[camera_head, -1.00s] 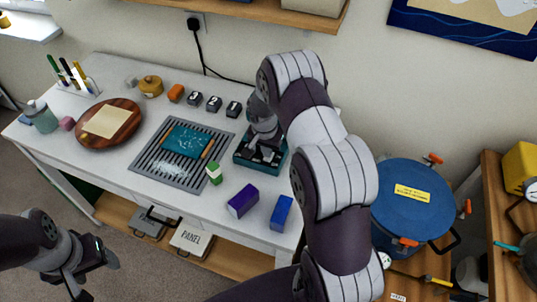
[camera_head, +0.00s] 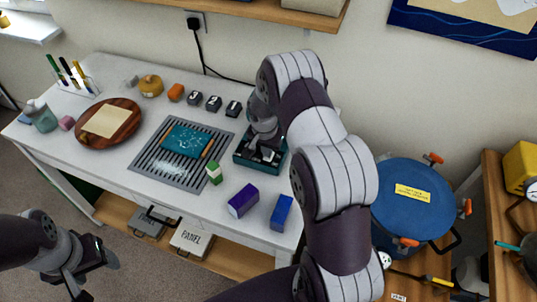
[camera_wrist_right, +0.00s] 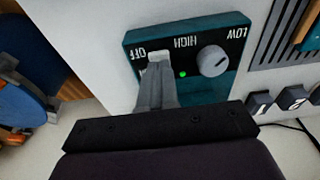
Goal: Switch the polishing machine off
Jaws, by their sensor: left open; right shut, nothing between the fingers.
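The polishing machine's control box (camera_head: 243,158) is teal and stands at the right of the white table. In the right wrist view the box (camera_wrist_right: 215,91) bears the words OFF, HIGH and LOW, a grey knob (camera_wrist_right: 212,61) and a lit green lamp (camera_wrist_right: 183,74). A pale switch (camera_wrist_right: 157,55) sits near OFF, partly hidden by my fingers. My right gripper (camera_wrist_right: 157,75) is shut and empty, its fingertips at that switch; I cannot tell if they touch it. It also shows over the box in the head view (camera_head: 264,150). My left gripper (camera_head: 93,272) is open and empty, low at the left.
A slotted grey grate (camera_head: 150,157) holds a teal panel (camera_head: 186,140). Numbered dark blocks (camera_head: 214,103) stand behind. A green-and-white block (camera_head: 214,174), a purple box (camera_head: 243,200) and a blue box (camera_head: 281,213) lie in front. A blue-lidded pot (camera_head: 410,205) stands right.

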